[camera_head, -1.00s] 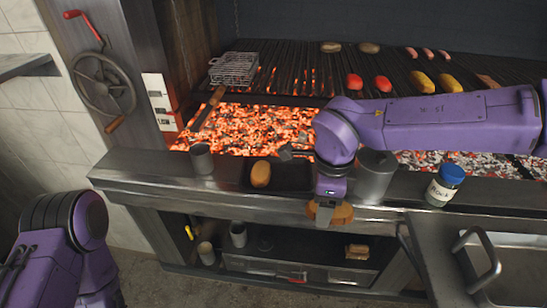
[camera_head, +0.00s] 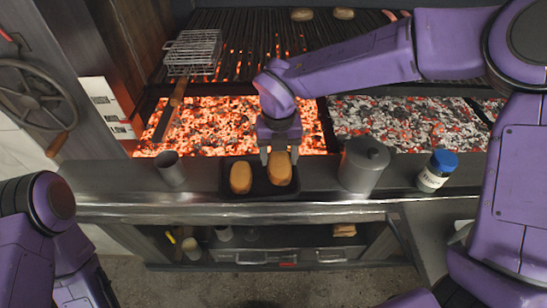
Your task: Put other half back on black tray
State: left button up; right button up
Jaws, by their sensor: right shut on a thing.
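The black tray (camera_head: 262,190) lies on the steel ledge in front of the embers. One bread half (camera_head: 241,178) rests in its left part. My right gripper (camera_head: 279,156) reaches down over the tray's right part, shut on the other bread half (camera_head: 280,172). That half is over or in the tray beside the first one; whether it touches the tray floor I cannot tell. My left arm shows at the lower left, but its gripper is out of view.
A metal cup (camera_head: 171,168) stands left of the tray. A lidded metal canister (camera_head: 363,166) and a blue-capped jar (camera_head: 437,171) stand to the right. Glowing embers (camera_head: 225,122) lie behind the ledge, with a wire basket (camera_head: 192,52) on the grill.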

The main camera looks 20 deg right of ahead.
aim_at(276, 155)
jog(key=w+f, duration=0.3)
jog(key=shift+d+f+p, duration=0.1)
jog(key=shift+f+p, duration=0.15)
jog(key=shift+p, duration=0.1)
notch_tip(276, 155, down, 3)
jog(key=shift+r, duration=0.15)
jog(key=shift+f, duration=0.3)
jog(key=shift+f, duration=0.1)
